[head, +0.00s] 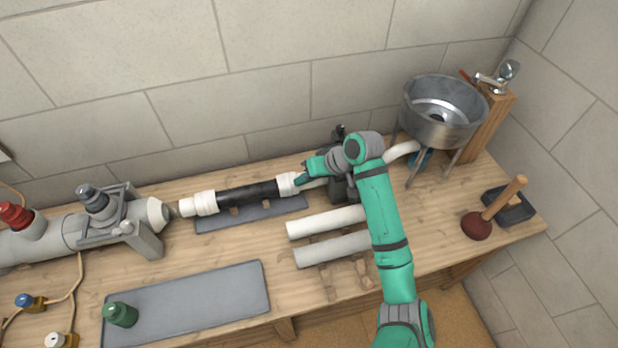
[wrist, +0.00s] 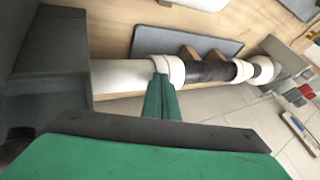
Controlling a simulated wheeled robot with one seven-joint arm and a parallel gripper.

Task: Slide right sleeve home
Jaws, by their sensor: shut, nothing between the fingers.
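The right sleeve (head: 287,184) is a white collar at the right end of the black pipe piece (head: 248,195). It also shows in the wrist view (wrist: 174,70), with white pipe (wrist: 118,76) running out of its near side. A matching left sleeve (head: 199,204) sits at the black piece's other end, also seen in the wrist view (wrist: 243,70). My gripper (head: 301,181) is shut and empty, its fingertips (wrist: 160,80) at the outer rim of the right sleeve. I cannot tell whether they touch it. The joint inside the sleeve is hidden.
A dark clamp (head: 341,188) stands right of the sleeve, partly behind my arm. Two loose pipes, white (head: 325,222) and grey (head: 332,248), lie in front. A grey mat (head: 190,300) is nearer, and a steel basin (head: 440,112) stands back right.

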